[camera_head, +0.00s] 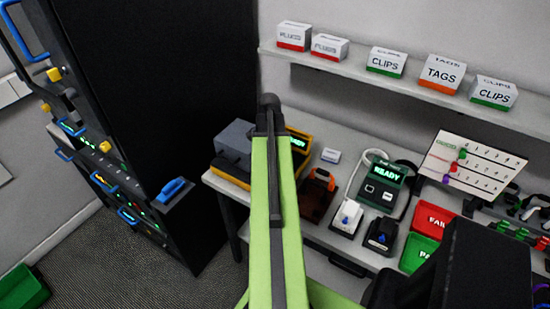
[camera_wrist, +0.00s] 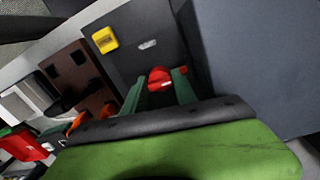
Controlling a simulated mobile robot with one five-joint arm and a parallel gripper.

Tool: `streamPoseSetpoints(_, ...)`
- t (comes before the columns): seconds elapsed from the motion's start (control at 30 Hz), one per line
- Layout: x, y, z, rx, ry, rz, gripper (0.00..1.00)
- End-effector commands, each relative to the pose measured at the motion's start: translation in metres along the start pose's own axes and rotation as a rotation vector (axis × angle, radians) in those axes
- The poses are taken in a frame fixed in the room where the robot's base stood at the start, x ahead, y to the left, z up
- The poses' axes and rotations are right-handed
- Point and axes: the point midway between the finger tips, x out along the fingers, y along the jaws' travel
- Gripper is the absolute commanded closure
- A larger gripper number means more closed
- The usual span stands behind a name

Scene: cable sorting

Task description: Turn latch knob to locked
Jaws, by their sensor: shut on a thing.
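A red knob (camera_wrist: 160,77), which looks like the latch knob, stands on a dark grey panel (camera_wrist: 145,27) in the wrist view. My gripper (camera_wrist: 160,90) has its dark green fingers on both sides of the knob and is shut on it. The knob's base and any lock marking are hidden, so I cannot tell its turn position. A yellow square part (camera_wrist: 104,40) and a small pale label (camera_wrist: 147,44) are on the same panel. In the head view my arm hides the gripper and knob; a yellow and grey device (camera_head: 235,145) shows behind it.
A brown fixture (camera_wrist: 78,75) with orange parts lies left of the panel in the wrist view. A large grey block (camera_wrist: 255,60) is close on the right. In the head view, a READY tester (camera_head: 382,185), red bin (camera_head: 432,220) and black cabinet (camera_head: 150,90) flank my arm.

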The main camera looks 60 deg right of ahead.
Motion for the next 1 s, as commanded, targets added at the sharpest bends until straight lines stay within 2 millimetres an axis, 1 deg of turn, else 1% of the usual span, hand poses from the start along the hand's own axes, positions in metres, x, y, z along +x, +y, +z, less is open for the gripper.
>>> streamPoseSetpoints(0.2,-0.0001,0.0000,-0.0007,0.046,-0.001,0.000,1.00)
streamPoseSetpoints(0.63,-0.0004,-0.0007,-0.0012,0.053,0.000,-0.002,1.00)
streamPoseSetpoints(0.67,-0.0004,-0.0007,-0.0012,0.053,0.000,-0.002,0.65)
streamPoseSetpoints(0.7,-0.0004,-0.0007,-0.0012,0.053,0.000,-0.002,0.60)
streamPoseSetpoints(0.8,-0.0004,-0.0007,-0.0012,0.052,-0.001,-0.002,0.47)
streamPoseSetpoints(1.0,-0.0003,-0.0005,-0.0011,0.052,-0.001,-0.002,0.47)
